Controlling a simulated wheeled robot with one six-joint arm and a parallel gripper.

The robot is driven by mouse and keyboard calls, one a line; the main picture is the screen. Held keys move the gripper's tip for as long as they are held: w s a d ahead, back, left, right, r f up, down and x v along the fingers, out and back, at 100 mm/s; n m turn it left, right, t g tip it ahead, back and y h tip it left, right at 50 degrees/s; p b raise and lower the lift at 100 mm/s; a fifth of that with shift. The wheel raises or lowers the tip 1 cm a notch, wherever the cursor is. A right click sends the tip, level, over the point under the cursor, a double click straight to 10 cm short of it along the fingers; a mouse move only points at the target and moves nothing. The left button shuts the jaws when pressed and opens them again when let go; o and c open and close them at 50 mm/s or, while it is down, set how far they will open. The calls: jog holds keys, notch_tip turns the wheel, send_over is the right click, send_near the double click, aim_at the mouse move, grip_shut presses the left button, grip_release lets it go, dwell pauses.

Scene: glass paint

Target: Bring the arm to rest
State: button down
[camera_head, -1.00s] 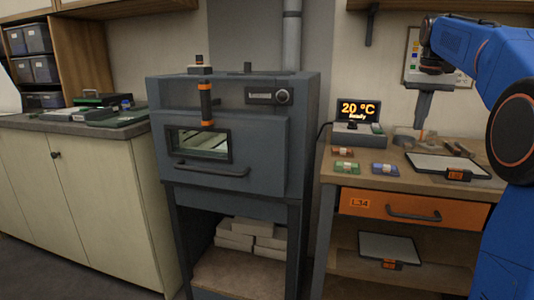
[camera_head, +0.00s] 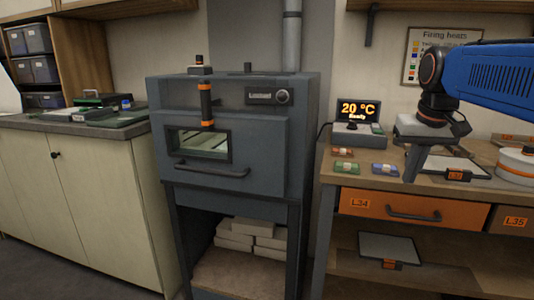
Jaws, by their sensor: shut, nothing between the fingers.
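My blue arm (camera_head: 500,72) reaches in from the right edge, over the wooden workbench (camera_head: 345,172). My gripper (camera_head: 409,179) hangs from a dark wrist and points down, in front of the bench's upper surface. Its dark fingers are together with nothing seen between them. It covers part of the bench top to the right of the small coloured blocks. Whether its tips touch anything cannot be told from this view.
A kiln (camera_head: 270,150) stands left of the bench. On the bench are a display reading 20 °C (camera_head: 360,110), a green block (camera_head: 345,167), a blue block (camera_head: 385,169) and a dark-framed tray (camera_head: 465,168). An orange drawer (camera_head: 385,208) is shut below; a round container (camera_head: 517,165) sits at right.

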jog(key=s+a+f, duration=0.3)
jog(key=s+f, duration=0.7)
jog(key=s+a+f+n+t, duration=0.1)
jog(key=s+a+f, duration=0.2)
jog(key=s+f, duration=0.7)
jog(key=shift+s+f+n+t, duration=0.25)
jog(key=shift+f+n+t, duration=0.05)
jog(key=shift+f, duration=0.45)
jog(key=shift+a, duration=0.1)
